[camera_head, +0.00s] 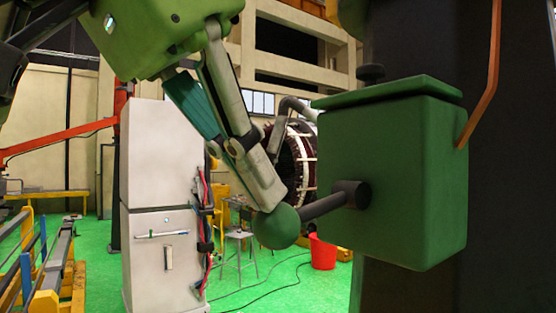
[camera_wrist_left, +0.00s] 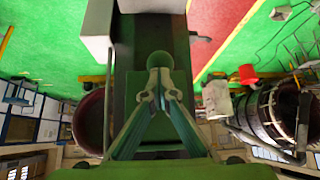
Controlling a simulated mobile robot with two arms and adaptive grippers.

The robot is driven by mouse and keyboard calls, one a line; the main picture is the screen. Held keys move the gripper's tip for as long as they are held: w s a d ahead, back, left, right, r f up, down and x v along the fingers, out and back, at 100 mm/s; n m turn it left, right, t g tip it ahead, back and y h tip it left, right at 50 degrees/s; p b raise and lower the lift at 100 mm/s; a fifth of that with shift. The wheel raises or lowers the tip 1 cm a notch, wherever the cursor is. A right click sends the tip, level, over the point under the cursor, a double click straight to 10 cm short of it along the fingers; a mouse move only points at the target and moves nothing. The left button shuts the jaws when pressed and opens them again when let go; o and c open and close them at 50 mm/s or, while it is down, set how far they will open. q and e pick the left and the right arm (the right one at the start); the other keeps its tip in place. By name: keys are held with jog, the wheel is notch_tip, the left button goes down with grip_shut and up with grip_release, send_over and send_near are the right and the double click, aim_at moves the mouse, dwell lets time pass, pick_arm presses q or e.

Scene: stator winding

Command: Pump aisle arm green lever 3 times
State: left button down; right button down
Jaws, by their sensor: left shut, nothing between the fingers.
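The green lever is a dark rod (camera_head: 325,203) with a round green knob (camera_head: 278,228) at its end. The rod comes out of the left side of a green box (camera_head: 400,180) and slopes down to the knob at the left. My left gripper (camera_head: 270,205) reaches down from the upper left, its fingertips at the top of the knob; they look to be touching it. The left wrist view shows the fingers closed together (camera_wrist_left: 160,97) with nothing between them, and the knob (camera_wrist_left: 159,60) just beyond the tips. My right gripper is not in view.
The box is mounted on a dark column (camera_head: 510,220) at the right, with a copper-coloured pipe (camera_head: 484,90) above it. A white cabinet (camera_head: 160,180) stands behind at the left. A red bucket (camera_head: 322,252) sits on the green floor. A large stator (camera_head: 298,160) is behind the lever.

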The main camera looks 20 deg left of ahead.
pick_arm(q)
jog(key=shift+s+a+r+p, duration=0.25)
jog(key=shift+s+a+p, duration=0.1)
jog(key=shift+s+p, duration=0.25)
jog(key=shift+s+a+r+p, duration=0.2)
jog(key=shift+s+a+p, duration=0.1)
jog(key=shift+s+p, duration=0.25)
jog(key=shift+s+a, duration=0.1)
jog(key=v, duration=0.7)
jog(key=shift+r, duration=0.2)
